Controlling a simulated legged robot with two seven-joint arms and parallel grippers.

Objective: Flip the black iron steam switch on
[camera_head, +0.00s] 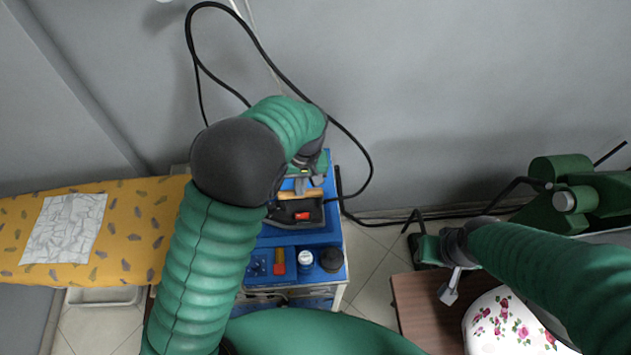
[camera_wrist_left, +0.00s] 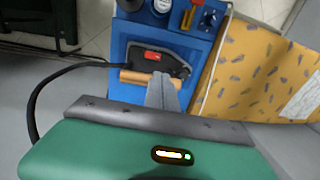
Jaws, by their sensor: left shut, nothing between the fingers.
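The black iron (camera_head: 318,218) with a red switch (camera_head: 302,215) and a light wooden handle (camera_head: 292,194) rests on the blue top of a cart. In the left wrist view the iron (camera_wrist_left: 176,64), its red switch (camera_wrist_left: 152,56) and its wooden handle (camera_wrist_left: 133,77) also show. My left gripper (camera_head: 301,186) is shut and empty, just above the handle side of the iron. Its fingers (camera_wrist_left: 160,84) hide part of the handle in the wrist view. The switch is uncovered in both views.
A black cable (camera_head: 361,150) loops behind. A yellow ironing board (camera_head: 130,225) lies left; a floral-covered board (camera_head: 500,318) is right.

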